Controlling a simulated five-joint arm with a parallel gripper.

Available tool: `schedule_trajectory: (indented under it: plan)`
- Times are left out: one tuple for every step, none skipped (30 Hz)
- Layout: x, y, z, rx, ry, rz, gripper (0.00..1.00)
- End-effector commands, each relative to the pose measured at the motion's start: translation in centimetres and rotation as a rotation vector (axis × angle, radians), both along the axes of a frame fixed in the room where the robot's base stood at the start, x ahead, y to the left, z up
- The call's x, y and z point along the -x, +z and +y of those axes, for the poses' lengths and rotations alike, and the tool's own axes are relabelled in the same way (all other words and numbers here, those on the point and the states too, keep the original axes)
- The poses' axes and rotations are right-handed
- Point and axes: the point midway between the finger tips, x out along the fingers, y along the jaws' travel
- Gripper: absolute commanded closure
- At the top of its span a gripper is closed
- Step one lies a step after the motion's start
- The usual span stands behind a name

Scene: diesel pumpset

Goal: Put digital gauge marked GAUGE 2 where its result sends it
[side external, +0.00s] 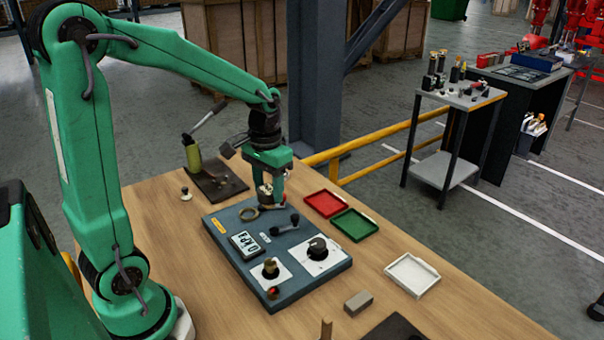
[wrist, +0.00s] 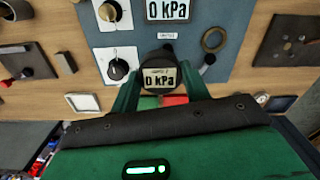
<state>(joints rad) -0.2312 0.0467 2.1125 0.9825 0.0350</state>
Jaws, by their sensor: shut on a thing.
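The gauge (wrist: 160,78) is a small dark round instrument whose light display reads 0 kPa, with small lettering above that looks like GAUGE 2. My gripper (side external: 269,194) is shut on it over the far part of the blue-grey panel (side external: 222,222). In the side view the fingers largely hide the gauge, and whether it touches the panel is unclear. A larger panel display (side external: 245,244) also reads 0 kPa in the wrist view (wrist: 167,10). A red tray (side external: 323,204), a green tray (side external: 354,225) and a white tray (side external: 412,275) lie right of the panel.
The panel carries a brass ring (side external: 249,213), a dark lever (side external: 284,225), a black knob (side external: 318,247) and a smaller valve (side external: 270,267). A dark plate with a green bottle-like pump (side external: 193,155) stands behind left. A grey block (side external: 358,303) lies in front. Bare wood separates panel and trays.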

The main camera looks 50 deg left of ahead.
Motion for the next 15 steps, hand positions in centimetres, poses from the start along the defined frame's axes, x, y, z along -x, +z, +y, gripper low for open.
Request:
schedule_trajectory:
  plan:
    - [0.0, 0.0, 0.0, 0.000, 0.000, -0.001, 0.87]
    - [0.0, 0.0, 0.0, 0.000, 0.000, -0.001, 0.87]
    - [0.0, 0.0, 0.0, 0.000, 0.000, -0.001, 0.87]
    - [0.0, 0.0, 0.0, 0.000, 0.000, -0.001, 0.87]
    - [0.0, 0.0, 0.0, 0.000, 0.000, -0.001, 0.87]
    - [-0.1, 0.0, 0.0, 0.000, 0.000, -0.001, 0.87]
    - [-0.2, 0.0, 0.0, 0.000, 0.000, -0.001, 0.87]
    - [-0.3, 0.0, 0.1, 0.000, 0.000, -0.001, 0.87]
    - [-0.4, 0.0, 0.1, 0.000, 0.000, 0.000, 0.87]
    - [-0.6, 0.0, 0.2, 0.000, 0.000, 0.000, 0.87]
    - [-0.8, 0.0, 0.2, 0.000, 0.000, 0.000, 0.87]
    - [-1.2, 0.1, 0.3, 0.000, 0.000, -0.001, 0.87]
    - [-1.5, 0.1, 0.4, 0.000, 0.000, -0.001, 0.87]
    - [-1.8, 0.1, 0.4, 0.000, 0.000, 0.000, 0.87]
    - [-2.3, 0.1, 0.6, 0.000, 0.000, -0.001, 0.87]
